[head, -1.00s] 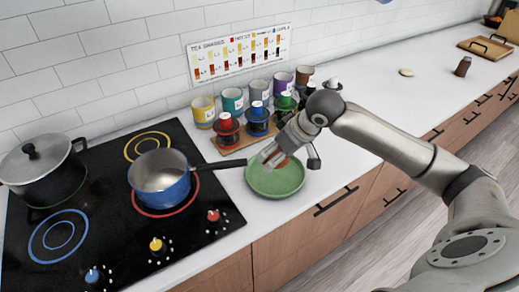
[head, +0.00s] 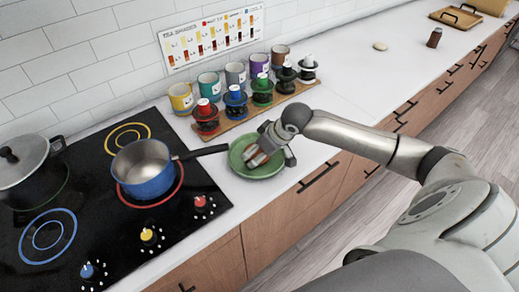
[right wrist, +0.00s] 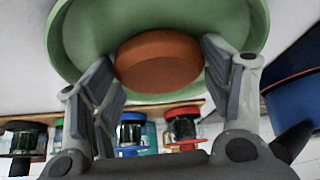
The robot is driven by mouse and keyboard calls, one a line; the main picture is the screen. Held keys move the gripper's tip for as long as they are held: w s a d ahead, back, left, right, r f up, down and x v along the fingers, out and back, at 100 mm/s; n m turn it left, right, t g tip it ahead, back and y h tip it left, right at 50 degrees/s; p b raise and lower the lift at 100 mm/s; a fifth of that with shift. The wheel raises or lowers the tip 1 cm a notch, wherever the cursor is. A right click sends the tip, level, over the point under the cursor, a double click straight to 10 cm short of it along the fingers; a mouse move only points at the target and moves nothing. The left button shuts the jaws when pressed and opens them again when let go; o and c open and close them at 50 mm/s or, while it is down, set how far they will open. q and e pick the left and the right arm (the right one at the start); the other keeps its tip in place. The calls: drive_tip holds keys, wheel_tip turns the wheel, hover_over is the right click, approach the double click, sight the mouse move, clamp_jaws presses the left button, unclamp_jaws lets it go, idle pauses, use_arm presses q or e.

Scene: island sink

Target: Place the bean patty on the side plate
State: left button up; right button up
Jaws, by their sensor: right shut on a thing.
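The bean patty (head: 251,156) is a round reddish-brown disc. In the right wrist view the patty (right wrist: 158,62) sits between the two fingers of my right gripper (right wrist: 160,85). The right gripper (head: 258,151) is shut on it, over the green side plate (head: 266,173). The plate's green rim (right wrist: 252,22) shows behind the patty in the wrist view. The fingers hide part of the patty in the head view. I cannot tell whether the patty touches the plate. My left gripper is not in view.
A blue saucepan (head: 147,180) stands on the black cooktop (head: 100,215), its handle reaching toward the plate. A wooden board with several coloured dripper-topped jars (head: 236,100) and several mugs (head: 209,84) stand behind the plate. The counter right of the plate is clear.

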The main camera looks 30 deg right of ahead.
drive_tip(key=o, duration=1)
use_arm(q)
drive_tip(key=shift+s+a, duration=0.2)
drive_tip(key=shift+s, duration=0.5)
use_arm(e)
drive_tip(key=shift+o, duration=0.2)
drive_tip(key=shift+r, duration=0.25)
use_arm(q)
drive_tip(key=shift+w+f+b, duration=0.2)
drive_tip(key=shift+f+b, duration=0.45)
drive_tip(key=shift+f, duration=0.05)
use_arm(e)
drive_tip(key=v, duration=1.1)
drive_tip(key=shift+s+r, duration=0.2)
drive_tip(key=shift+r, duration=0.1)
